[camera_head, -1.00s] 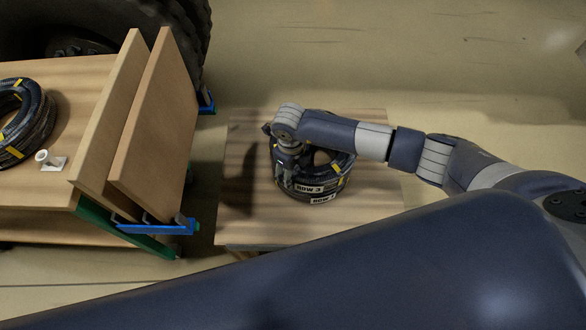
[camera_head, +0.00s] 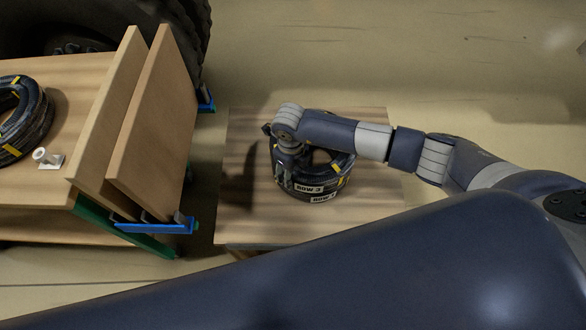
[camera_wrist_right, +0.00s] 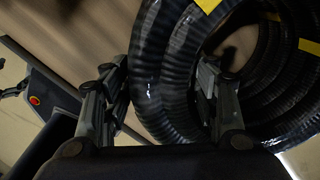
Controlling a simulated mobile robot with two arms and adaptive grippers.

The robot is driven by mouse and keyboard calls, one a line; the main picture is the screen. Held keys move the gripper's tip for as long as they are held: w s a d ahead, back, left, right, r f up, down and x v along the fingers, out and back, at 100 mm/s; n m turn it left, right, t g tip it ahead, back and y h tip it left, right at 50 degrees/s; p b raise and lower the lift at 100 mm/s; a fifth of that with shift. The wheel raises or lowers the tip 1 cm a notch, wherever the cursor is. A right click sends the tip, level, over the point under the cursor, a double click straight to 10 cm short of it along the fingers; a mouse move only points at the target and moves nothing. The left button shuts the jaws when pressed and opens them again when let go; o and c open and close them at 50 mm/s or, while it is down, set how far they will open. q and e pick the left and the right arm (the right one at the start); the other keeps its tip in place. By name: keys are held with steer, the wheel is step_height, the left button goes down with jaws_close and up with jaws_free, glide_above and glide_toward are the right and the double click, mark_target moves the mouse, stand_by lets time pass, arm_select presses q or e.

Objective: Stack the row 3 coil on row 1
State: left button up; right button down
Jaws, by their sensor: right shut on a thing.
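The row 3 coil (camera_head: 312,181) is a black hose coil with yellow bands and a "ROW 3" label. It sits on top of another black coil, the row 1 coil (camera_head: 322,198), whose label is partly cut off. Both are on a wooden board. My right gripper (camera_head: 285,182) is at the left side of the stack, pointing down. In the right wrist view its two fingers (camera_wrist_right: 160,100) stand on either side of the coil's hose (camera_wrist_right: 166,70), shut on it. My left gripper is not in view.
A wooden table (camera_head: 60,180) at left holds another coil (camera_head: 30,120) and a small white spool-like part (camera_head: 46,158). Two upright wooden panels (camera_head: 150,120) stand between it and the board (camera_head: 245,215). A large tyre (camera_head: 190,25) is behind.

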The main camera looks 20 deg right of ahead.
steer(key=shift+w, duration=0.15)
steer(key=c, duration=0.5)
jaws_free()
steer(key=shift+s+f, duration=0.15)
steer(key=shift+s, duration=0.1)
steer(key=shift+r, duration=0.25)
steer(key=shift+a+r+p, duration=0.1)
steer(key=shift+r+p, duration=2.55)
steer(key=shift+r, duration=0.75)
steer(key=shift+r, duration=0.1)
steer(key=r, duration=1.1)
steer(key=shift+s+a+r, duration=0.1)
steer(key=shift+a+r, duration=0.15)
steer(key=shift+r, duration=0.15)
